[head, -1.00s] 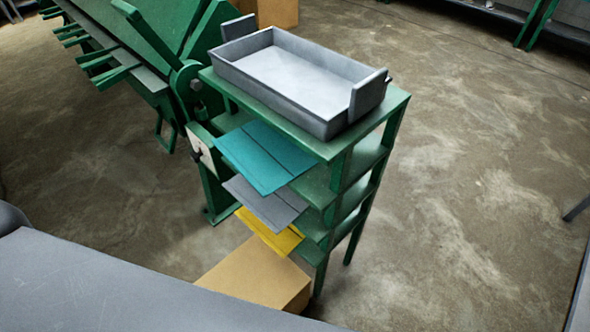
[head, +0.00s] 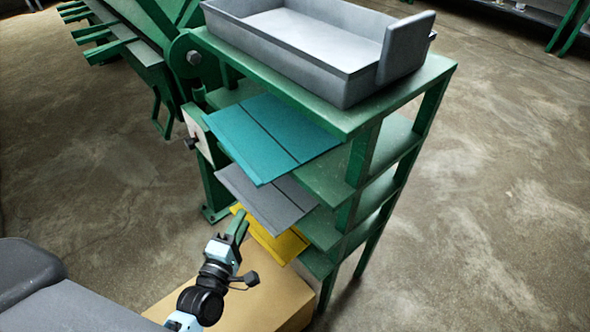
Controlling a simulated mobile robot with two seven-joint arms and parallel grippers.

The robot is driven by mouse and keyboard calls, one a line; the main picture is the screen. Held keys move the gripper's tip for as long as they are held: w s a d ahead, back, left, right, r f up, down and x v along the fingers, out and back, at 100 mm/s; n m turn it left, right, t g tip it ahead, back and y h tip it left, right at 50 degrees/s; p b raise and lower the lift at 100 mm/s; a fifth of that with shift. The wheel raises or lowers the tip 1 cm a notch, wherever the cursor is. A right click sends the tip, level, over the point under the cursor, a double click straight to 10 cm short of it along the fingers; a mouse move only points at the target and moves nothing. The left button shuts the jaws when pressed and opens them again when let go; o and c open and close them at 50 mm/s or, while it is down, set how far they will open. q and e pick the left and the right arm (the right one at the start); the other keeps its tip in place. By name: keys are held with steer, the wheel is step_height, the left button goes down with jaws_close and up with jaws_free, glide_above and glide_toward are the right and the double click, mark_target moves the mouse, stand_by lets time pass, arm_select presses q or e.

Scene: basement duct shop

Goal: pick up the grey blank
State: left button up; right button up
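The grey blank (head: 262,197) is a flat sheet with a crease line. It lies on the middle level of the green rack (head: 352,122), with its left part sticking out past the shelf. The teal blank (head: 262,136) sticks out above it and the yellow blank (head: 272,240) below it. My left gripper (head: 240,222) is in the lower middle of the head view, just below and left of the grey blank in the picture, beside the yellow blank. I see no blank held in it. Its finger gap is too small to make out. My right gripper is not in view.
A grey tray (head: 343,78) stands on top of the rack. A cardboard box (head: 262,290) sits on the floor below the blanks. A green machine (head: 150,75) stands behind and left, close to the rack. The floor to the right is clear.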

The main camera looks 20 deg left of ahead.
mark_target(250, 205)
arm_select(q)
steer(key=shift+w+r, duration=0.1)
steer(key=shift+w, duration=3.8)
jaws_close()
